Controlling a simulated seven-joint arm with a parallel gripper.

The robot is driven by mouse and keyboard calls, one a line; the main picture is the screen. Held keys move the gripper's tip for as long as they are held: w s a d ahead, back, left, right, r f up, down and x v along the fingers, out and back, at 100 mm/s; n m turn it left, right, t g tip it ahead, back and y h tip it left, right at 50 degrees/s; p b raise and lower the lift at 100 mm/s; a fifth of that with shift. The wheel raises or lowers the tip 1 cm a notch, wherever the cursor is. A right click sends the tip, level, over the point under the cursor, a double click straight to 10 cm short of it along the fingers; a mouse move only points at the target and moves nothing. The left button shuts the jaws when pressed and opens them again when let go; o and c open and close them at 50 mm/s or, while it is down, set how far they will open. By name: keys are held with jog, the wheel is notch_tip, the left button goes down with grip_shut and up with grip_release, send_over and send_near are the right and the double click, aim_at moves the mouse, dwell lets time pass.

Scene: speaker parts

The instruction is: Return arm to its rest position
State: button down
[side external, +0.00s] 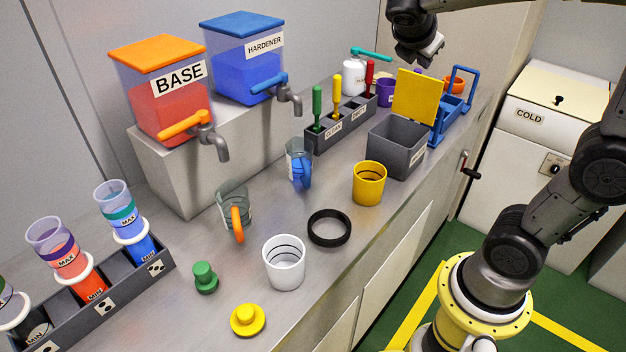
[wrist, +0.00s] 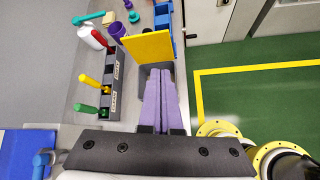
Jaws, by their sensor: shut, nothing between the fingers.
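My gripper (side external: 433,50) is at the top right of the side external view, raised above the far end of the counter (side external: 320,270). In the wrist view its two long fingers (wrist: 159,72) lie together, shut and empty, over the grey bin (wrist: 148,72). In the side external view it hangs clear of the grey bin (side external: 395,147) and the bin's upright yellow lid (side external: 415,97). My arm's base stands on the floor at the right.
Dispensers labelled BASE (side external: 165,95) and HARDENER (side external: 245,60) stand on a raised block. A tool rack (side external: 340,122), white cup (side external: 284,262), yellow cup (side external: 369,184), black ring (side external: 329,227) and measuring cups occupy the counter. A COLD box (side external: 545,125) stands right. Green floor lies open.

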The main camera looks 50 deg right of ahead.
jog(key=s+a+f+m+t+y, duration=0.2)
jog(key=s+a+f+m+y, duration=0.2)
jog(key=a, duration=0.5)
jog(key=s+a+f+m+t+y, duration=0.2)
jog(key=s+a+f+m+y, duration=0.2)
jog(key=m, duration=0.7)
jog(key=s+a+y, duration=0.2)
jog(key=s+a, duration=0.2)
jog(key=a, duration=0.1)
jog(key=shift+f+m, duration=0.3)
